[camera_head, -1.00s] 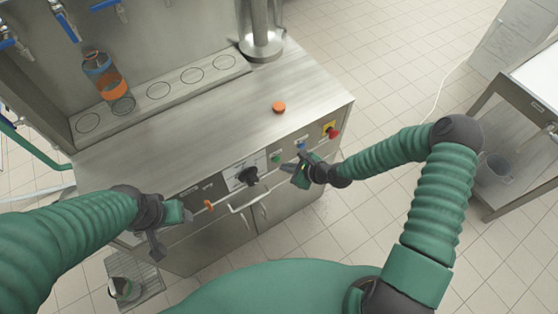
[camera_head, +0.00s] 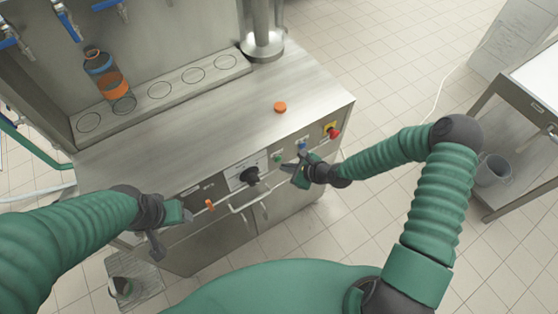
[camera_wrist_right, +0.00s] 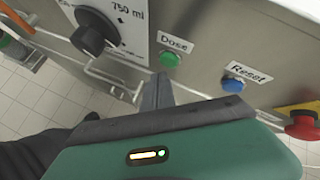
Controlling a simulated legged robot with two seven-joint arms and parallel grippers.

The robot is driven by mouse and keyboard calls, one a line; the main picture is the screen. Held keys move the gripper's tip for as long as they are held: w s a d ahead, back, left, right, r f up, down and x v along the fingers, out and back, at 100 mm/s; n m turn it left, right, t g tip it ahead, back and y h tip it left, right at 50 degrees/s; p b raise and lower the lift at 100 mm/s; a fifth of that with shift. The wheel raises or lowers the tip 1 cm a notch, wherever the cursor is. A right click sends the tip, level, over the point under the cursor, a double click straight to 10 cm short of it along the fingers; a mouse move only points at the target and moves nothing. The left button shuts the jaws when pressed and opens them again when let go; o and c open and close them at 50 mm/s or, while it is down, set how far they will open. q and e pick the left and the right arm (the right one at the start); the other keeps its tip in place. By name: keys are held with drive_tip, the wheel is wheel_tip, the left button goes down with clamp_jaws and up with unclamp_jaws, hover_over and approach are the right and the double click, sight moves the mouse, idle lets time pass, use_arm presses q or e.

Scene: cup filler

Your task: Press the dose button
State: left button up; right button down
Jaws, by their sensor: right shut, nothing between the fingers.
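The green dose button (camera_wrist_right: 170,59) is below the "Dose" label on the machine's front panel. It also shows in the head view (camera_head: 278,157), just left of my right gripper (camera_head: 290,168). In the right wrist view, my right gripper's fingertips (camera_wrist_right: 163,78) are shut together and empty, just below the button. I cannot tell whether they touch it. My left gripper (camera_head: 170,232) hangs in front of the panel's left part; its fingers are too unclear to judge.
A blue reset button (camera_wrist_right: 233,85) and a red emergency stop (camera_wrist_right: 304,125) are to the right of the dose button. A black dial (camera_wrist_right: 94,32) is to its left. A bottle with orange contents (camera_head: 113,84) stands at the back. An orange cap (camera_head: 280,107) lies on the worktop (camera_head: 215,125).

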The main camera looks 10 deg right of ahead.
drive_tip(key=shift+w+a, duration=0.1)
idle(0.6)
drive_tip(key=shift+w+a+r, duration=0.1)
drive_tip(key=shift+w, duration=0.2)
drive_tip(key=shift+w+a, duration=0.1)
drive_tip(key=shift+w, duration=0.15)
idle(0.4)
drive_tip(key=shift+s+d+p, duration=0.2)
drive_tip(key=shift+s+p, duration=0.2)
drive_tip(key=shift+s, duration=0.3)
